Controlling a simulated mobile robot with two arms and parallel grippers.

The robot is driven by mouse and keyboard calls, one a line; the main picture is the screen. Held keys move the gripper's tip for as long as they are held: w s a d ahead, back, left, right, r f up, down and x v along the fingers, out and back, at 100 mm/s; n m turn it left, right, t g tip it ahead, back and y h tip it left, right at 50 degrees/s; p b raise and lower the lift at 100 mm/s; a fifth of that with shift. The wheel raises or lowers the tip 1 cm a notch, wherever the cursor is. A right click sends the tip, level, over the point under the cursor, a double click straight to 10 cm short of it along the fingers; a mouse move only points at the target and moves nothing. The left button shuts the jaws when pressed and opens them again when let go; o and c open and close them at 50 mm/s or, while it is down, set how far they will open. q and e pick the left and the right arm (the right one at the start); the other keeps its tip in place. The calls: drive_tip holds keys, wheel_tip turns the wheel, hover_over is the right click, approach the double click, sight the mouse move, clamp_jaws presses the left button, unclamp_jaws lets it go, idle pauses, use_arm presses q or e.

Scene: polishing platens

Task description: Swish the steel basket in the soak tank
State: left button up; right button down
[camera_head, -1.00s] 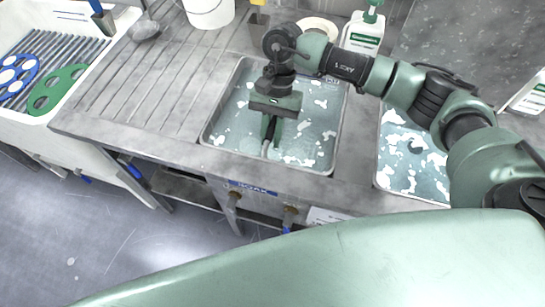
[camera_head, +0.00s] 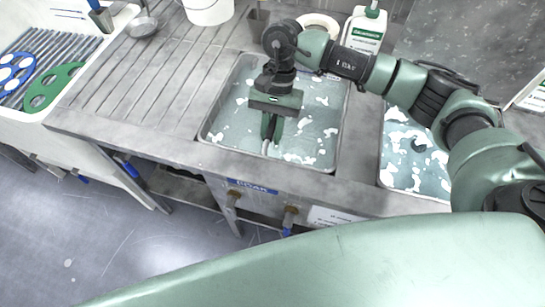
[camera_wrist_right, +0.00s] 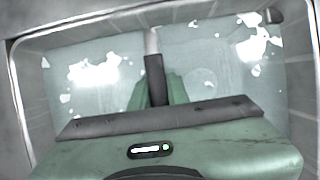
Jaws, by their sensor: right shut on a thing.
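The soak tank (camera_head: 343,115) is the left sink basin, with a blue label on its front and cloudy water with white foam patches. My right gripper (camera_head: 268,138) points down over its middle and is shut on a thin handle (camera_head: 265,149). In the right wrist view the gripper (camera_wrist_right: 155,88) closes around the handle's dark grip (camera_wrist_right: 154,72), with a pale metal rod (camera_wrist_right: 152,42) running on from it. The body of the steel basket cannot be made out in either view; the water is cloudy. My left gripper is not in view.
A second foamy basin (camera_head: 400,165) lies to the right. A ribbed drainboard (camera_head: 150,75) is on the left, then a white sink with a blue platen (camera_head: 15,75) and a green platen (camera_head: 50,88). A white bottle (camera_head: 363,32) and bucket (camera_head: 208,10) stand behind.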

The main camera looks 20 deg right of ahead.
drive_tip(key=shift+r, duration=0.15)
drive_tip(key=shift+r+p, duration=0.3)
drive_tip(key=shift+r, duration=0.75)
drive_tip(key=shift+f+b, duration=1.15)
drive_tip(key=shift+b, duration=0.15)
drive_tip(key=shift+r, duration=0.1)
wheel_tip(320, 180, up, 17)
drive_tip(key=p, duration=0.7)
drive_tip(key=shift+r, duration=0.15)
idle(0.8)
